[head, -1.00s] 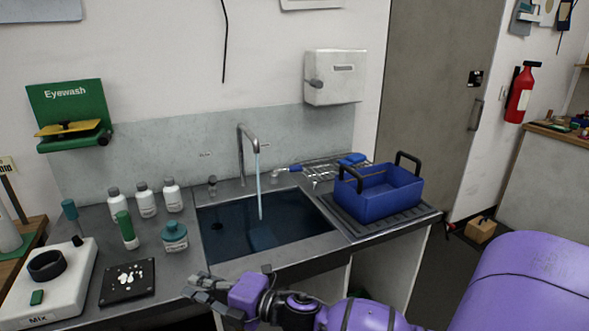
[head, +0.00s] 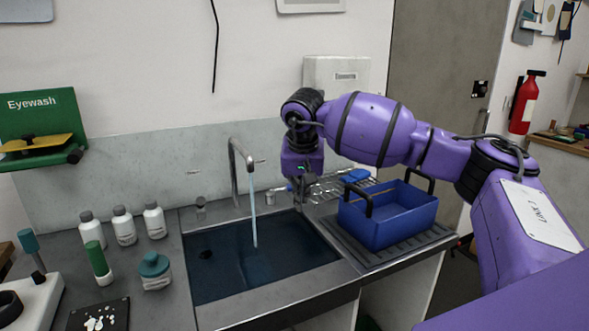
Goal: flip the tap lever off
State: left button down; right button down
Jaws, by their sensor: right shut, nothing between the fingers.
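The grey tap (head: 237,172) arches over the dark sink (head: 262,265), and a stream of water (head: 253,220) runs from its spout into the basin. My right gripper (head: 301,205) points down just right of the lever, shut and empty. I cannot tell whether it touches the lever. My left gripper is not in view.
A blue crate (head: 395,234) with black handles stands on the ribbed drainboard right of the sink, below my right forearm. A wire rack (head: 325,186) lies behind it. Several white bottles (head: 123,225) and a teal-capped jar (head: 155,272) stand left of the sink.

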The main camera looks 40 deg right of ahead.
aim_at(288, 187)
jog(key=i+l, duration=0.45)
jog(key=l, duration=0.15)
jog(key=i+l, duration=0.45)
jog(key=l, duration=0.1)
